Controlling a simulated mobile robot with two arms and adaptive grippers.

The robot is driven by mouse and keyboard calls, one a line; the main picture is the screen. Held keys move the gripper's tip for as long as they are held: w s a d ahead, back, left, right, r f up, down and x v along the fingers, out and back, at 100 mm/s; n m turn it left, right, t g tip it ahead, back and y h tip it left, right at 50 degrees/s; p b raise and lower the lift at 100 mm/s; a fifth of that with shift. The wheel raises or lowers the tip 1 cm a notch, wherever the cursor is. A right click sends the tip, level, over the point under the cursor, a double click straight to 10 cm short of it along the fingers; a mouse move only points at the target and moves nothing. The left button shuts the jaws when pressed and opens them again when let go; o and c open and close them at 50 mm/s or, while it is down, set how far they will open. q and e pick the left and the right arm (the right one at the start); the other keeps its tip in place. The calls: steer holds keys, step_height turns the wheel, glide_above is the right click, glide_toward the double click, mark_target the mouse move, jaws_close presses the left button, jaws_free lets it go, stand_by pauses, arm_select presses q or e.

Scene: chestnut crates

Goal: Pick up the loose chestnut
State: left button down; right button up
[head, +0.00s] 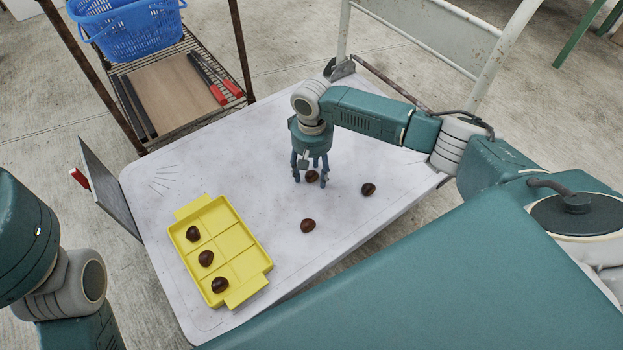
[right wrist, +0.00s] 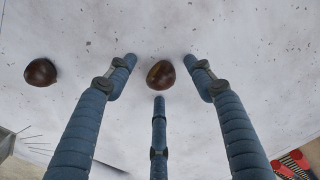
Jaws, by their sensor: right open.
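Three loose dark brown chestnuts lie on the pale table (head: 150,205) in the head view. One chestnut (head: 312,176) is under my right gripper (head: 311,180), another chestnut (head: 368,189) is to its right, and a third chestnut (head: 308,225) is nearer. My right gripper is open and points down, its fingers around the first chestnut. In the right wrist view that chestnut (right wrist: 160,74) sits between the spread fingertips, with no clear contact; another chestnut (right wrist: 40,72) lies to the left. My left gripper is out of view; only part of its arm shows.
A yellow crate (head: 239,211) stands at the table's left with chestnuts (head: 205,258) in its left row; its right row is empty. A dark upright panel (head: 108,190) stands at the left edge. A rack behind holds a blue basket (head: 125,28) and a brown board (head: 170,95).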

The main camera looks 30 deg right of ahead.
steer(key=c, duration=1.1)
steer(key=shift+r, duration=0.1)
